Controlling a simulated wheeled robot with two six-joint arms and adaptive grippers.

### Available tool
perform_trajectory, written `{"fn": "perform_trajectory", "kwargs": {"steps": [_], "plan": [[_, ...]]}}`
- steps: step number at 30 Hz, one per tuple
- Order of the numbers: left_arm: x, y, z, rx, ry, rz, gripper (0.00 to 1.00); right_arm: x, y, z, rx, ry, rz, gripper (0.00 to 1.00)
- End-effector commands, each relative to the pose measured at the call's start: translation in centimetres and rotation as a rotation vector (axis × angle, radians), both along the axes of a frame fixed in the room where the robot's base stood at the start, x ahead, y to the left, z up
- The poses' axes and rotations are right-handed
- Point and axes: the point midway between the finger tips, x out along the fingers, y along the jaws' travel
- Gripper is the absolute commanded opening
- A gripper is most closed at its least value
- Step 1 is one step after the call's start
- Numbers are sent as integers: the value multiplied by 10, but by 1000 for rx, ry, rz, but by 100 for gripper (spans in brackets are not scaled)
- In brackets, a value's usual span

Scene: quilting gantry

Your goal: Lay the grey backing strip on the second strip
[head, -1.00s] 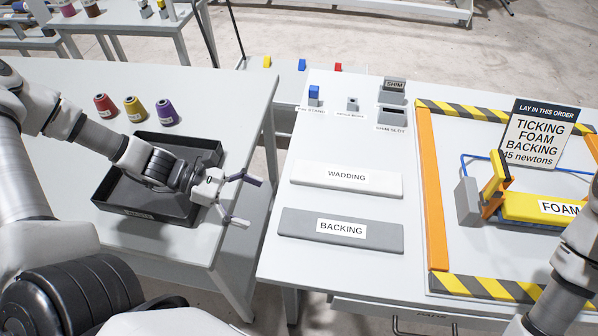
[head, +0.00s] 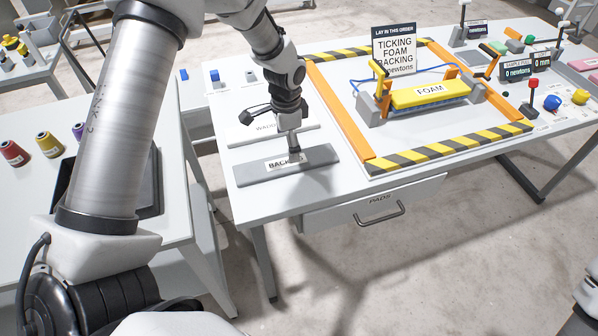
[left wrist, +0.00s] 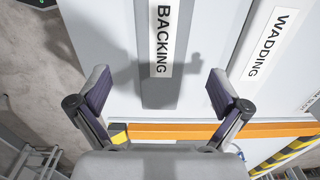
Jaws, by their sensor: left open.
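The grey backing strip (head: 320,157), with a white BACKING label, lies flat near the front left of the work table. My left gripper (head: 293,153) is over it, pointing down. In the left wrist view the two fingers (left wrist: 158,92) are spread open on either side of the backing strip (left wrist: 156,92), with nothing held. I cannot tell the exact height of the fingertips above the table. The yellow foam strip (head: 432,95) lies on a blue strip (head: 437,107) in the clamp fixture inside the striped frame. My right gripper is out of view.
The white wadding strip (head: 305,130) lies just behind the backing, partly hidden by my left arm. An orange rail (head: 338,108) stands between backing and foam. Clamps with yellow levers (head: 381,86) and an order sign (head: 394,50) stand near the foam. A drawer (head: 375,205) is below.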

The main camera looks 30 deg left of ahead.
Motion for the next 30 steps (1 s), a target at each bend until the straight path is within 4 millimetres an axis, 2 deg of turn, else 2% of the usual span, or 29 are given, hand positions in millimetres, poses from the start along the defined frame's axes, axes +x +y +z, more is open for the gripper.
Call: {"fn": "perform_trajectory", "kwargs": {"steps": [7, 10, 17, 18, 20, 21, 23, 26, 27, 30], "plan": [[-6, 4, -36, -2, 6, 4, 100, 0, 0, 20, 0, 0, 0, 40], [-6, 4, -53, -2, 4, 4, 100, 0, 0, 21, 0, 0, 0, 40], [-5, 4, -59, -2, 1, 6, 100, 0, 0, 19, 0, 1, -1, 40], [-5, 4, -59, -2, 1, 6, 93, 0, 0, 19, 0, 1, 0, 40], [-5, 4, -59, -2, 1, 6, 72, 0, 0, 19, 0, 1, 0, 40], [-5, 4, -59, -3, 1, 6, 57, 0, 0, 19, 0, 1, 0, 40], [-5, 4, -59, -3, 1, 6, 39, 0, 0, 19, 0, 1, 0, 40], [-5, 4, -59, -3, 1, 6, 39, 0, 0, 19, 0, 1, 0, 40], [-5, 4, -59, -3, 1, 6, 34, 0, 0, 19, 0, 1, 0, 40], [-5, 4, -59, -3, 1, 6, 33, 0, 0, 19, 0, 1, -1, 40]]}}
